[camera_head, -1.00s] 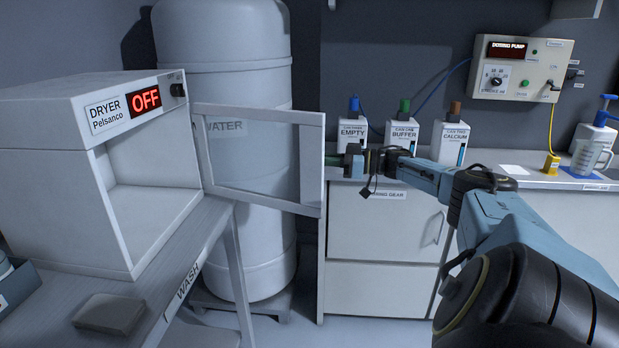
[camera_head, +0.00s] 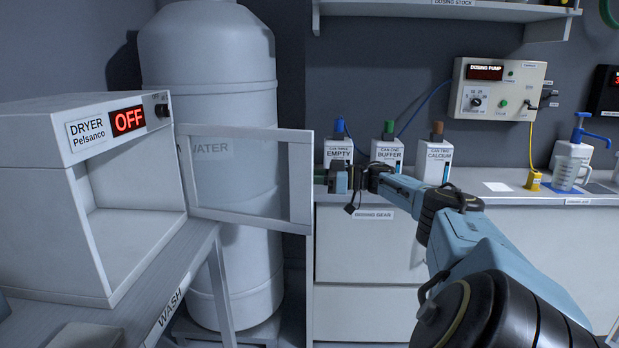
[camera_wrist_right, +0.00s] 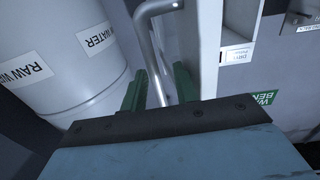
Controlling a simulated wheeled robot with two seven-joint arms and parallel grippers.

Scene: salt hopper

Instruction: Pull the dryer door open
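The dryer (camera_head: 60,210) stands at the left with its display reading OFF. Its framed glass door (camera_head: 302,190) is swung wide open, out to the right, and the chamber is exposed. My right gripper (camera_head: 322,176) is at the door's free edge, partly hidden behind it. In the right wrist view, the green fingers of my right gripper (camera_wrist_right: 159,92) are apart, with a bent grey bar handle (camera_wrist_right: 150,50) passing between them beside the door edge (camera_wrist_right: 208,50). There is visible space around the bar. My left gripper is not in view.
A white water tank (camera_head: 215,60) stands behind the door. A counter (camera_head: 400,211) at the right holds several labelled canisters and a pump jug (camera_head: 570,165). The dryer's bench (camera_head: 185,270) has a WASH label. A dosing pump (camera_head: 497,90) hangs on the wall.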

